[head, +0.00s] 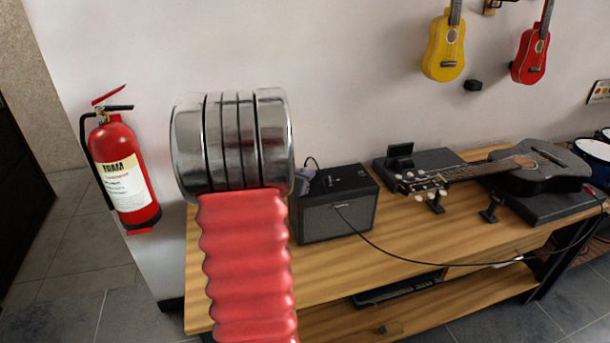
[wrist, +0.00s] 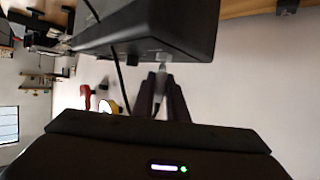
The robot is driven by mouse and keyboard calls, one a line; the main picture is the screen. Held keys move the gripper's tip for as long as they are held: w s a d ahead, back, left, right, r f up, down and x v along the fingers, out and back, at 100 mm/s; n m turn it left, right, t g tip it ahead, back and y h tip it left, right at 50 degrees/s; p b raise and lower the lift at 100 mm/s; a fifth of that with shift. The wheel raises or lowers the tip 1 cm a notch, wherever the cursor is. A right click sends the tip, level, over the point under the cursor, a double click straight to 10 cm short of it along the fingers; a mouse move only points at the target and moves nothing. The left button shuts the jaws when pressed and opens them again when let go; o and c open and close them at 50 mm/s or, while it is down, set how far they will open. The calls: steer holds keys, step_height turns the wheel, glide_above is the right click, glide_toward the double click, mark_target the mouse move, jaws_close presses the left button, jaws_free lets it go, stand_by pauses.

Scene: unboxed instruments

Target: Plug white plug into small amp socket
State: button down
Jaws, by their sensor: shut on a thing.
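The small amp (head: 338,215) is a dark box on the wooden bench in the head view, just right of my arm. In the wrist view the amp (wrist: 150,28) fills the upper middle, seen close up and turned. My gripper (wrist: 161,78) is shut on the white plug (wrist: 162,62), with a dark cord trailing back between the fingers. The plug's tip meets the amp's edge face; the socket is hidden, and I cannot tell whether the tip is inside it. In the head view my arm mostly hides the gripper beside the amp's left side.
The wooden bench (head: 400,250) also bears a black guitar (head: 540,168) on a dark case. A black cable (head: 420,262) runs from the amp's front to the right. A fire extinguisher (head: 122,175) hangs left of my arm. Ukuleles (head: 444,45) hang above.

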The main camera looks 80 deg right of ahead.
steer(key=shift+f, duration=0.9)
stand_by(0.6)
steer(key=c, duration=1.7)
jaws_free()
steer(key=shift+o, duration=0.2)
steer(key=shift+r, duration=0.1)
steer(key=shift+w+a+r, duration=0.25)
steer(key=shift+a, duration=0.25)
steer(key=v, duration=1.2)
steer(key=shift+a, duration=0.3)
steer(key=shift+s+r, duration=0.1)
